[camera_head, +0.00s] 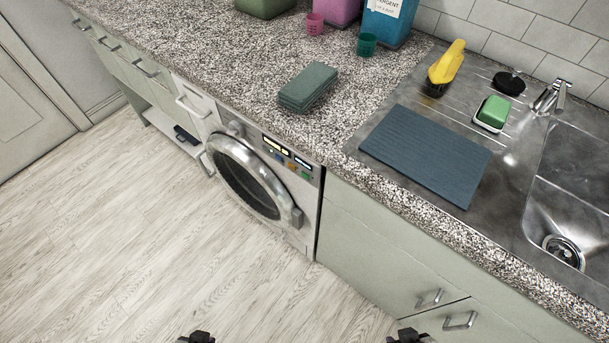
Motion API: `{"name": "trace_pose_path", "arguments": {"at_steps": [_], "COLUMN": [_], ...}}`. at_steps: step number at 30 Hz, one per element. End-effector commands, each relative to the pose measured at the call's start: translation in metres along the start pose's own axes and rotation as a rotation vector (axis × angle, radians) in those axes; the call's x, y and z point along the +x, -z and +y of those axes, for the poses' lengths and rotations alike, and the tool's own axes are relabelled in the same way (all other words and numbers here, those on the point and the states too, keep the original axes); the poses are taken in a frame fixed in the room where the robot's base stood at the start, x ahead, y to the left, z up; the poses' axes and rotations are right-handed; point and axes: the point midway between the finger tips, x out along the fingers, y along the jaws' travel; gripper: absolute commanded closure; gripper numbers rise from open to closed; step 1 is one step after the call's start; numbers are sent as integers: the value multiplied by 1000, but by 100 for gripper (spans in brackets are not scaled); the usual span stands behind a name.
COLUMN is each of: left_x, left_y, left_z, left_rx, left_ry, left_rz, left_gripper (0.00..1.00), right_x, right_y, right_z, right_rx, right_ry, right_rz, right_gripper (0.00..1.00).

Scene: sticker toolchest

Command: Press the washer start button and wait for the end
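The white washer (310,200) stands under the counter, left of the middle. Its round grey-rimmed door (243,178) looks shut, with dark glass. The control panel (289,157) at its upper right has lit displays and small coloured buttons, including blue, orange and green ones. I cannot tell from labels which button is start. A small part of my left gripper (197,337) and of my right gripper (409,336) shows at the bottom edge. Both are over the floor side, apart from the washer, and their fingers are too cut off to tell open from shut.
The speckled counter (230,60) overhangs the washer and carries folded green cloths (308,87), detergent containers (388,20) and cups. A blue-grey mat (425,153) and sink (570,210) lie to the right. The wooden floor (120,230) before the washer is clear.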

Motion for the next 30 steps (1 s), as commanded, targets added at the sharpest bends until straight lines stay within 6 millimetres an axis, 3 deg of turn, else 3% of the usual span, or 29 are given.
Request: {"name": "trace_pose_path", "arguments": {"at_steps": [10,30], "left_x": [0,0], "left_y": [0,0], "left_z": [0,0], "left_rx": [0,0], "left_ry": [0,0], "left_rz": [0,0], "left_gripper": [100,100], "right_x": [0,0], "right_y": [0,0], "right_z": [0,0], "right_rx": [0,0], "right_ry": [0,0], "right_rz": [0,0], "right_gripper": [100,100]}}
